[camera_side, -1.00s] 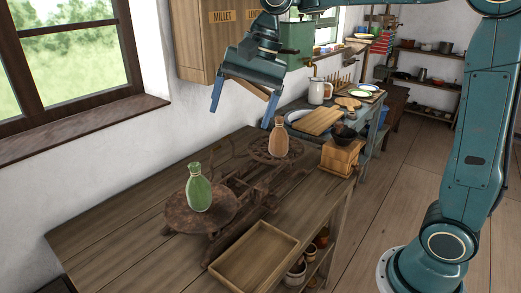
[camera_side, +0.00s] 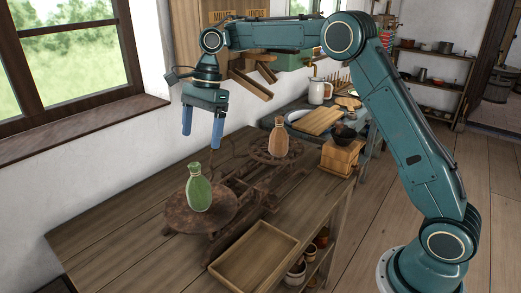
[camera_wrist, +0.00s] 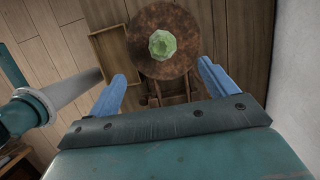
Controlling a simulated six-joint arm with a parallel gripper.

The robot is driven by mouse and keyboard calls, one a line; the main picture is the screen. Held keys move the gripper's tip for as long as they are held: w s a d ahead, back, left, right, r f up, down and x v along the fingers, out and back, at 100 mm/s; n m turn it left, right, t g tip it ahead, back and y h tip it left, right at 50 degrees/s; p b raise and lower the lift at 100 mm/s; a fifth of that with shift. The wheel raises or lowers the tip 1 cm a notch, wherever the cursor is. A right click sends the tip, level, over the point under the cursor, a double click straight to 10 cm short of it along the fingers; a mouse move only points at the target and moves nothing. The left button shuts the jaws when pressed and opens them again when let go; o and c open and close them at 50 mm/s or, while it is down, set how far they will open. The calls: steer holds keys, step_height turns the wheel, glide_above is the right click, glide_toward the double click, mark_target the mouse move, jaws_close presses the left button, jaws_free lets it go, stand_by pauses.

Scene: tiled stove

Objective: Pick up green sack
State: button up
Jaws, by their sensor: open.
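In the wrist view the green sack (camera_wrist: 162,45) shows from above on the round plate (camera_wrist: 180,17), ahead of and between my fingers. My gripper (camera_side: 202,140) is open and empty, with its blue fingers pointing down above and behind the sack, apart from it. Both fingers of my gripper (camera_wrist: 163,88) also show in the wrist view.
A brown sack (camera_side: 278,139) stands on the scale's far plate. An empty wooden tray (camera_side: 254,256) lies at the table's front edge. A wooden grinder box (camera_side: 340,157) stands at the table's right end. The window wall is close behind; the table's left part is clear.

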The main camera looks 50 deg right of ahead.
mark_target(198, 164)
steer(key=shift+a+f, duration=0.1)
steer(key=shift+f, duration=0.05)
steer(key=shift+x, duration=3.55)
steer(key=shift+f, duration=0.6)
steer(key=shift+a, duration=0.1)
steer(key=shift+x, duration=2.55)
steer(key=shift+w, duration=0.1)
